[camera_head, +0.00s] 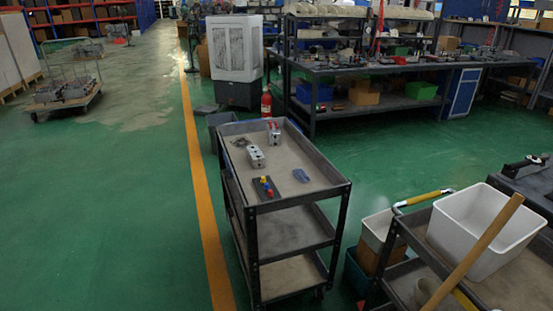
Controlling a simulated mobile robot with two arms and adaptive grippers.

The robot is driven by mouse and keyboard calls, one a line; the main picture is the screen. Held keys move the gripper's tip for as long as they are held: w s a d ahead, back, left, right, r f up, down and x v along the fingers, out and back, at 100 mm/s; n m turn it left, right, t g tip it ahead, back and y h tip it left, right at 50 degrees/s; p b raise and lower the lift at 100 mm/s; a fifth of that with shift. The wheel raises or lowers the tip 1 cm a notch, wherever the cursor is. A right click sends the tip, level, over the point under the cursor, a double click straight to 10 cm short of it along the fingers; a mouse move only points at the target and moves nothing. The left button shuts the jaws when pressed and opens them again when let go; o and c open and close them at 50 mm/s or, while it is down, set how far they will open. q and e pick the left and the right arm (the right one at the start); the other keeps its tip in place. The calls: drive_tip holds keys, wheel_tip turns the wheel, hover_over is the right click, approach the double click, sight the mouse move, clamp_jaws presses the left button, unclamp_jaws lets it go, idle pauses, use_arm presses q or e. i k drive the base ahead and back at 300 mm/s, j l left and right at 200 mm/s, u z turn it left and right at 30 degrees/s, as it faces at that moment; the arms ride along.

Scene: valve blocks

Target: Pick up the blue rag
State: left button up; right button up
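The blue rag (301,175) lies crumpled on the top shelf of a grey cart (312,192), right of the middle of that shelf. Neither of my grippers shows in the head view. Nothing touches the rag from above, and it is fully visible.
On the same shelf are two grey valve blocks (256,157) (274,133) and a dark piece with coloured knobs (265,188). A second cart with a white bin (485,232) and a slanted wooden handle (475,252) stands right. Green floor (110,220) left of the cart is free.

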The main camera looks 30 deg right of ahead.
sight(301, 175)
drive_tip(key=i, duration=1.95)
drive_tip(key=i+z, duration=0.1)
drive_tip(key=i, duration=0.45)
drive_tip(key=i+j+z, duration=0.1)
drive_tip(key=i, duration=0.5)
drive_tip(key=i+j+z, duration=0.1)
drive_tip(key=i, duration=0.45)
drive_tip(key=i+j+z, duration=0.1)
drive_tip(key=z, duration=1.95)
